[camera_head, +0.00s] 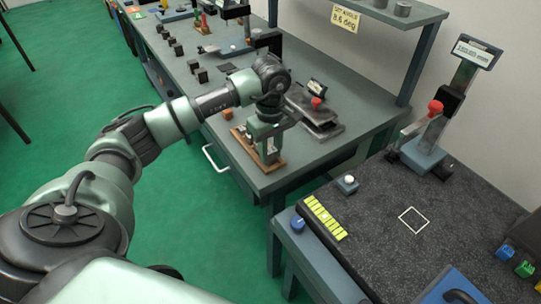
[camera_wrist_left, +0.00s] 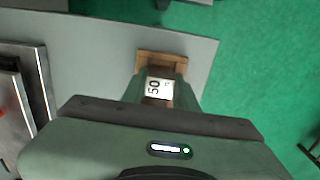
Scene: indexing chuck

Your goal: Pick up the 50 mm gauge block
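The 50 mm gauge block (camera_wrist_left: 158,88), with a white face marked "50", shows in the left wrist view at the wooden rack (camera_wrist_left: 165,58). In the head view this rack (camera_head: 243,141) stands at the front edge of the far bench. My left gripper (camera_head: 268,142) points down over the rack. In the wrist view its green fingers lie on both sides of the block, close to it. I cannot tell whether they touch it. The block's lower part is hidden. My right gripper is not in view.
A grey metal fixture (camera_head: 315,110) with a red knob stands right of the rack. Several dark blocks (camera_head: 201,75) lie farther along the bench (camera_head: 216,120). A dark-topped table (camera_head: 375,222) with a red-knobbed lever device (camera_head: 424,150) is at the right.

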